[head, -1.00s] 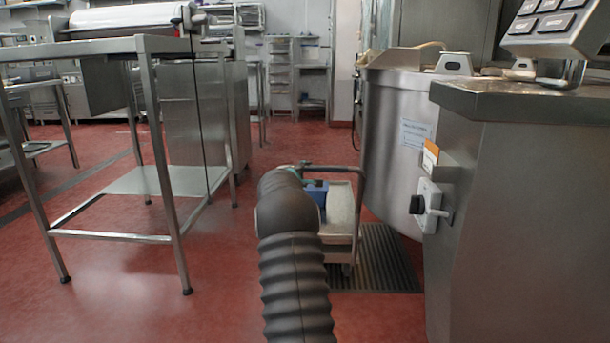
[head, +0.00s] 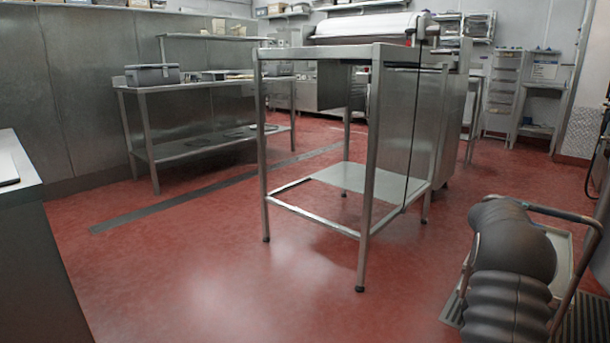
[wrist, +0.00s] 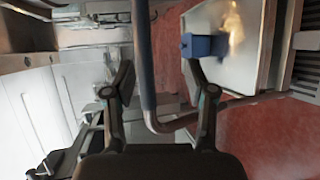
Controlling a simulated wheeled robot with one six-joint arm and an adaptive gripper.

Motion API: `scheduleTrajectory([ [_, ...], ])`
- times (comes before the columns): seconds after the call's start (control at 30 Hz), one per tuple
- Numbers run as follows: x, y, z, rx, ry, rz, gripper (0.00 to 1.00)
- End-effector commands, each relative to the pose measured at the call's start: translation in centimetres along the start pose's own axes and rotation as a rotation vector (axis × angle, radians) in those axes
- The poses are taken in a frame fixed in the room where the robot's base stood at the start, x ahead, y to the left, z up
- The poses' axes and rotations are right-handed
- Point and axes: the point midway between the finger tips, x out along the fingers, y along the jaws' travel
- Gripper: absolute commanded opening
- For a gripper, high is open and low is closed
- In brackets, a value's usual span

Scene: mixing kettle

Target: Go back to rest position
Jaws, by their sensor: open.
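My gripper (wrist: 157,72) shows in the wrist view with its two fingers spread apart. The bent metal handle rail (wrist: 147,50) of a small trolley passes between the fingers in the picture; I cannot tell whether it touches them. The trolley's pale platform (wrist: 245,75) carries a blue object (wrist: 204,46). In the head view my dark ribbed arm reaches low at the right, and the trolley (head: 563,255) and its rail (head: 592,228) show beside and behind it. My gripper is hidden there.
A steel table (head: 315,52) with an open lower frame stands in the middle of the head view. A longer bench (head: 185,145) with a grey box (head: 152,75) is behind at left. A counter (head: 35,270) is at the near left. Red floor (head: 200,260) between is clear.

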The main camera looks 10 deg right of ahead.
Motion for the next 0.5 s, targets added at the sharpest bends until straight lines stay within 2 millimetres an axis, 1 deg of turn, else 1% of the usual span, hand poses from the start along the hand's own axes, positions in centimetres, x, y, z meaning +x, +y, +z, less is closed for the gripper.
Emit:
scheduleTrajectory([
  [0.03, 0.0, -2.5, 0.6, 0.008, -0.023, -0.054, 0.56],
  [0.07, -0.1, -3.9, 1.0, 0.015, -0.038, -0.088, 0.56],
  [0.1, -0.4, -5.7, 1.7, 0.027, -0.059, -0.136, 0.56],
  [0.17, -1.5, -7.8, 3.0, 0.054, -0.095, -0.207, 0.56],
  [0.2, -2.5, -8.9, 3.8, 0.075, -0.115, -0.251, 0.56],
  [0.27, -4.5, -10.2, 4.7, 0.108, -0.141, -0.317, 0.56],
  [0.3, -6.2, -10.9, 5.2, 0.131, -0.157, -0.361, 0.56],
  [0.37, -9.0, -11.8, 5.9, 0.168, -0.177, -0.428, 0.56],
  [0.4, -11.0, -12.2, 6.2, 0.192, -0.188, -0.471, 0.56],
  [0.47, -14.1, -12.8, 6.7, 0.227, -0.201, -0.532, 0.56],
  [0.5, -16.3, -13.1, 7.0, 0.250, -0.206, -0.571, 0.56],
])
